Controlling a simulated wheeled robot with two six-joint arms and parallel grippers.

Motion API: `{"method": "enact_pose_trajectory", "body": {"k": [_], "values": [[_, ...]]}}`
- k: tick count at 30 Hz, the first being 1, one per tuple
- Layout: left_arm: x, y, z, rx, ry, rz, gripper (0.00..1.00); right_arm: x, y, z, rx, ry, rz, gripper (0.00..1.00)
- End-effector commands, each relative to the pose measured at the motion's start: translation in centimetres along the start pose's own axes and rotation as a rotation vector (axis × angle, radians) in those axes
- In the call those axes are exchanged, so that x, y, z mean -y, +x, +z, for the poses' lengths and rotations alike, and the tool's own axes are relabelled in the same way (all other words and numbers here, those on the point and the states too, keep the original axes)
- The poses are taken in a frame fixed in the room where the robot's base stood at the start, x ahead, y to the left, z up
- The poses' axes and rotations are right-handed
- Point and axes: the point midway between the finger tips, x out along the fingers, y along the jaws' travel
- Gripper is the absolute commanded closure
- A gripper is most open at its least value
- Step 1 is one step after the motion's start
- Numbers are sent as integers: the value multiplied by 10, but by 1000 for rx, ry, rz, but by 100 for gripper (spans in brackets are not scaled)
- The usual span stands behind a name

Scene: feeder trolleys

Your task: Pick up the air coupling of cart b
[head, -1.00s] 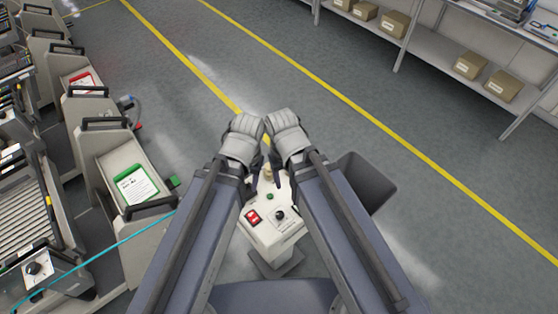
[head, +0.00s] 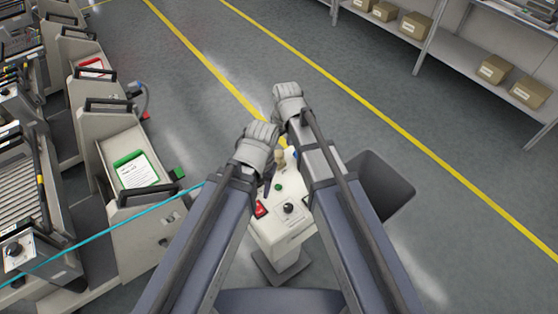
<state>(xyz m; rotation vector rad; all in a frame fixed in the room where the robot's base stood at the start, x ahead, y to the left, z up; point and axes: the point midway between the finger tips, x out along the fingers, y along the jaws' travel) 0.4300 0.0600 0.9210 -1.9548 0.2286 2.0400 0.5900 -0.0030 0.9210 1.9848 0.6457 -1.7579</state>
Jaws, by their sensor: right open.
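Trolleys stand in a row on the left; I cannot read which one is cart b. One has a green-framed card (head: 136,171) and a small green block (head: 177,174) on its right side. The trolley behind has a red-framed card (head: 91,68). By its right side is a small blue-grey hose piece (head: 138,87), possibly an air coupling, with a red block (head: 145,116) nearby. My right gripper (head: 292,140) is open, over the pedestal, its fingers mostly hidden by my arm. My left gripper (head: 268,186) points down beside it; its jaw opening is unclear. Both are well right of the trolleys.
A white control pedestal (head: 283,234) with a red switch and a black knob stands below my arms. A grey bin (head: 382,186) is right of it. A cyan line (head: 108,231) crosses the near trolley. Shelves with boxes (head: 493,69) stand far right. The aisle floor is clear.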

Motion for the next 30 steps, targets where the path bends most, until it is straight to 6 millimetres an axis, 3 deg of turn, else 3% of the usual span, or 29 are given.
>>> {"method": "enact_pose_trajectory", "body": {"k": [1, 11, 21, 30], "values": [[-1, 8, 0, 0, 0, 0, 50, 0, 8, 0, 0, 0, 0, 20], [-2, 16, -1, 0, 0, 0, 50, 0, 16, 0, 0, 0, 0, 20], [-5, 56, -3, 0, 0, 0, 50, -1, 57, 0, 0, 1, 1, 20], [-5, 57, -3, 0, 0, 0, 50, -1, 58, 0, 0, 1, 1, 20]]}}
